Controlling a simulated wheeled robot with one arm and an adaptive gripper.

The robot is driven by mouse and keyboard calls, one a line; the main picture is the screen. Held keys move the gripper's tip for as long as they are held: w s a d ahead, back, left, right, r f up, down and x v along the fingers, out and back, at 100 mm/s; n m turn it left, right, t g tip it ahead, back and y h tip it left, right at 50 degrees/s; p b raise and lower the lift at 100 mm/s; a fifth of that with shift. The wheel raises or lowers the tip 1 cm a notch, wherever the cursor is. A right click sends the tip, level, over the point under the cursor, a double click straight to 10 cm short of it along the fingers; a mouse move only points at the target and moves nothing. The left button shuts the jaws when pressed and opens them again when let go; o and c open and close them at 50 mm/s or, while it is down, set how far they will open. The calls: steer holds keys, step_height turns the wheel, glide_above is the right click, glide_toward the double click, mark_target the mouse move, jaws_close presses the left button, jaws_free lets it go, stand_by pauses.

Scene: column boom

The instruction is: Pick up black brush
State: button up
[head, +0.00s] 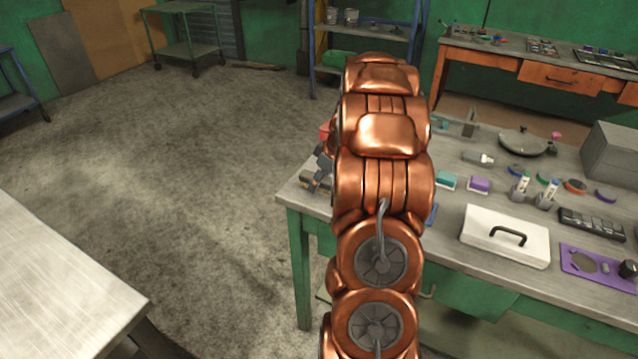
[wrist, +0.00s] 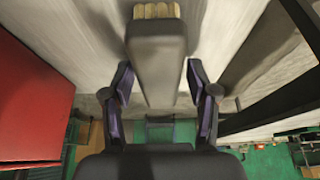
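The black brush (wrist: 156,60) shows in the wrist view, with a dark body and a row of tan bristles (wrist: 156,11) at its far end. Its near end lies in the gap between the fingers of my gripper (wrist: 162,76). The fingers are spread apart, one on each side of the brush, with gaps visible beside its narrower near end. Whether the fingertips touch its wider part I cannot tell.
A red object (wrist: 30,100) is close on the left in the wrist view. The workbench (head: 470,215) holds a white lidded box (head: 505,236), a purple tray (head: 592,270), a pan (head: 522,141) and several small items. Another table (head: 60,285) stands at the left; the floor between is clear.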

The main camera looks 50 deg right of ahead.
steer(key=c, duration=1)
steer(key=shift+r+p, duration=0.2)
steer(key=shift+p, duration=0.1)
steer(key=shift+r+p, duration=0.3)
steer(key=shift+p, duration=0.2)
steer(key=shift+d+r+b, duration=0.1)
steer(key=shift+r+b, duration=0.2)
steer(key=shift+b, duration=0.2)
step_height(320, 180, up, 2)
steer(key=shift+s+r+b, duration=0.1)
steer(key=shift+r+b, duration=0.15)
steer(key=shift+b, duration=0.2)
steer(key=s+a+r+b, duration=0.1)
steer(key=s+a+b, duration=0.2)
steer(key=s+a, duration=0.4)
steer(key=s, duration=0.7)
steer(key=shift+r+b, duration=0.2)
steer(key=shift+b, duration=0.2)
steer(key=shift+s+a, duration=0.1)
